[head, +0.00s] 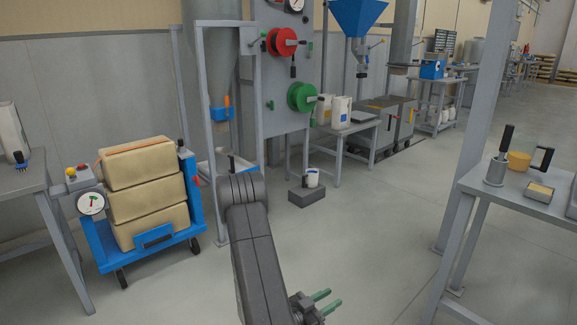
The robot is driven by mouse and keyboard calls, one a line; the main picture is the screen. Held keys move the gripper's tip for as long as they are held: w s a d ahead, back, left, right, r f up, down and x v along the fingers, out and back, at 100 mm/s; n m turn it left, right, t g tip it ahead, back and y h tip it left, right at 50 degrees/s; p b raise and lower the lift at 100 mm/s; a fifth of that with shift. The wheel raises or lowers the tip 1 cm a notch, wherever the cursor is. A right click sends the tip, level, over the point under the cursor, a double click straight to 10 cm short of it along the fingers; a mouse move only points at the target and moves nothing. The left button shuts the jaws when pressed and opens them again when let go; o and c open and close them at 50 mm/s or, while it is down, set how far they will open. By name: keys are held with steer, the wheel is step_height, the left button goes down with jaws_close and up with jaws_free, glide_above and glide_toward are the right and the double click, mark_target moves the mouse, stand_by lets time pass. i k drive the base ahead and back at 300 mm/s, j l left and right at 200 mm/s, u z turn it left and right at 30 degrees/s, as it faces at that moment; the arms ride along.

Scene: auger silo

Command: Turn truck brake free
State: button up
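The blue truck (104,251) stands at the left with several tan sacks (146,190) stacked on it. A red-tipped part (196,182) juts from its right side, and a black grip (181,144) rises at its back right corner. I cannot tell for sure which part is the brake. My gripper (326,300) is low at the bottom centre, far right of the truck. Its two green fingers point right, apart, with nothing between them.
A grey table (30,180) stands left of the truck. A grey frame (215,150) rises right behind it. A grey block (308,197) with a white cup lies on the floor at centre. A workbench (520,190) is at the right.

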mark_target(196, 179)
steer(key=i+l+u, duration=0.1)
steer(key=i+u, duration=0.25)
steer(key=i, duration=0.2)
steer(key=i+l+u, duration=0.25)
steer(key=i+u, duration=0.15)
steer(key=i, duration=0.15)
steer(key=i+l+u, duration=0.8)
steer(key=u, duration=0.3)
steer(key=i+l+u, duration=0.15)
steer(key=l+u, duration=0.2)
steer(key=l, duration=0.15)
steer(key=i+l+u, duration=0.1)
steer(key=l+u, duration=0.95)
steer(key=l, duration=0.7)
steer(key=k, duration=0.05)
